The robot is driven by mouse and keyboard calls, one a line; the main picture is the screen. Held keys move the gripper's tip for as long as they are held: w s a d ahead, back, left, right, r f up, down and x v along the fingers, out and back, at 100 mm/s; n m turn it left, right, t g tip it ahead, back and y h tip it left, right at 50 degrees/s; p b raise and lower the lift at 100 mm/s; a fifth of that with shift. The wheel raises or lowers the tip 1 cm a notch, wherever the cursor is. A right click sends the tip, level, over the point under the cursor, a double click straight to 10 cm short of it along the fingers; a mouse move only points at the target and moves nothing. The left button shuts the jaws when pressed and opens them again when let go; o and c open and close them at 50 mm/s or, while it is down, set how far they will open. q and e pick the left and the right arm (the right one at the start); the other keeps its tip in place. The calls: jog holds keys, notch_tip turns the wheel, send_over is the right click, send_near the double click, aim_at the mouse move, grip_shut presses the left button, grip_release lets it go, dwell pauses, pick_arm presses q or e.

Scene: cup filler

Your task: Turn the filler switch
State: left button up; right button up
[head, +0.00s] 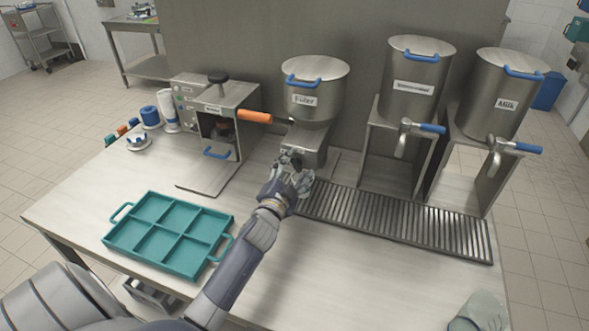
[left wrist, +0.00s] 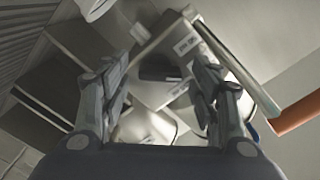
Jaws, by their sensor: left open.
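The filler (head: 315,92) is a steel drum with a blue lid handle, a label and an orange lever (head: 241,116) sticking out to the left. Its boxy lower body (head: 309,146) stands at the back of the table. My left gripper (head: 290,168) is open and empty, low in front of that body. In the left wrist view the open fingers (left wrist: 160,88) frame a dark block (left wrist: 160,66) beside grey labelled surfaces. The orange lever (left wrist: 297,110) shows at the right, outside the fingers.
A steel machine (head: 240,98) with an open front stands left of the filler. Two tap dispensers (head: 415,75) (head: 505,95) stand right, behind a drain grate (head: 400,222). A teal tray (head: 165,247) lies front left. A pale grey-green item (head: 480,311) is at lower right.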

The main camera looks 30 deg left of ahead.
pick_arm(q)
jog(key=shift+s, duration=0.15)
jog(key=v, duration=1.1)
jog(key=shift+s, duration=0.4)
pick_arm(e)
jog(key=shift+d, duration=0.1)
pick_arm(q)
jog(key=shift+d, duration=0.2)
